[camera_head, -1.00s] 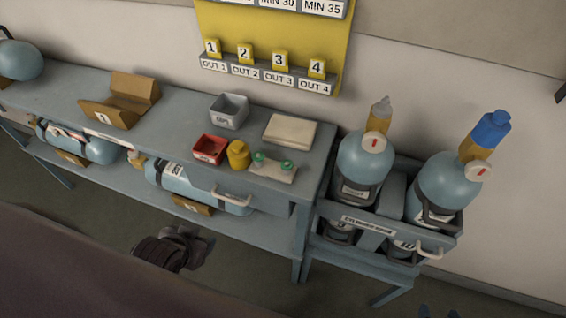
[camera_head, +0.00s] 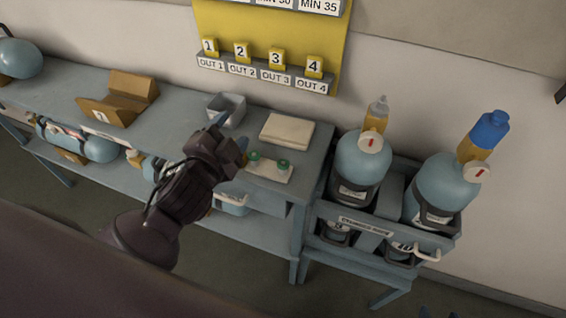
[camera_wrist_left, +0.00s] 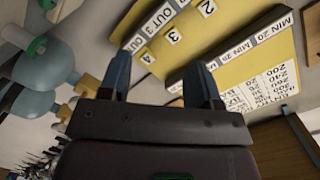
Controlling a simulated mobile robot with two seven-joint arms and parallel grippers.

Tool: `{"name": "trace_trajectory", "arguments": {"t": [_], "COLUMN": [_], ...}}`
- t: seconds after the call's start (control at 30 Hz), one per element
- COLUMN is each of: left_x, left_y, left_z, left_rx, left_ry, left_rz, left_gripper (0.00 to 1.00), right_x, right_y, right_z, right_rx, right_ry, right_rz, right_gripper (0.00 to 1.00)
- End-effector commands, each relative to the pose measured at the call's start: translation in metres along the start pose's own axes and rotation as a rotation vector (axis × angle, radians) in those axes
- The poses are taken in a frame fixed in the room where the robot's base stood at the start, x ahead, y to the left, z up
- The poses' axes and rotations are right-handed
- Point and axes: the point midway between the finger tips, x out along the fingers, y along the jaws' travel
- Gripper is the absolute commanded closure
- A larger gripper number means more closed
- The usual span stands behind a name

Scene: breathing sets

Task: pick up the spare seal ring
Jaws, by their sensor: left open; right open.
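I cannot tell whether either is the spare seal ring. My left gripper (camera_head: 230,136) is over the bench, left of this plate, in front of a grey bin (camera_head: 233,108). Its blue fingers stand apart in the left wrist view (camera_wrist_left: 166,82), with nothing between them. My left arm hides the red bin and the yellow item.
A beige folded pad (camera_head: 287,131) lies behind the plate. A rack (camera_head: 368,225) with several blue cylinders stands right of the bench. A brown cradle (camera_head: 120,100) sits on the left of the bench. A yellow board (camera_head: 270,40) hangs on the wall behind.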

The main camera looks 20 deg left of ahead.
Motion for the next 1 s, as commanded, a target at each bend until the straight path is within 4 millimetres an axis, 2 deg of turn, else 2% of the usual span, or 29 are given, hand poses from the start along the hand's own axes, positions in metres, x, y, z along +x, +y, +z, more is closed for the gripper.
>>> {"name": "trace_trajectory", "arguments": {"t": [0.03,0.13,0.3,0.4,0.5,0.6,0.73,0.87,1.0], "left_x": [0.01,0.019,0.017,0.009,0.0,-0.007,-0.009,0.0,0.018], "left_y": [-0.009,-0.021,-0.021,-0.012,0.004,0.021,0.042,0.052,0.046], "left_z": [-0.022,-0.067,-0.135,-0.163,-0.18,-0.185,-0.172,-0.142,-0.101], "left_rx": [0.085,0.272,0.606,0.814,1.029,1.251,1.548,1.848,2.133], "left_ry": [0.11,0.337,0.719,0.941,1.157,1.368,1.632,1.876,2.088], "left_rz": [-0.045,-0.136,-0.27,-0.334,-0.381,-0.409,-0.401,-0.329,-0.175], "left_gripper": [0.43,0.43,0.43,0.43,0.43,0.43,0.43,0.43,0.43], "right_x": [0.0,0.0,0.0,0.0,-0.001,0.0,0.0,0.0,0.0], "right_y": [0.0,0.0,0.001,0.001,0.002,0.002,0.002,0.002,0.002], "right_z": [0.0,0.0,0.0,0.0,0.0,0.0,0.0,0.0,0.0], "right_rx": [0.0,-0.001,-0.003,-0.004,-0.006,-0.006,-0.006,-0.007,-0.007], "right_ry": [0.0,0.0,0.0,0.0,0.0,0.0,0.0,0.001,0.001], "right_rz": [0.0,0.0,0.0,0.0,0.0,0.0,0.0,0.0,0.0], "right_gripper": [0.44,0.44,0.44,0.44,0.44,0.44,0.44,0.44,0.44]}}
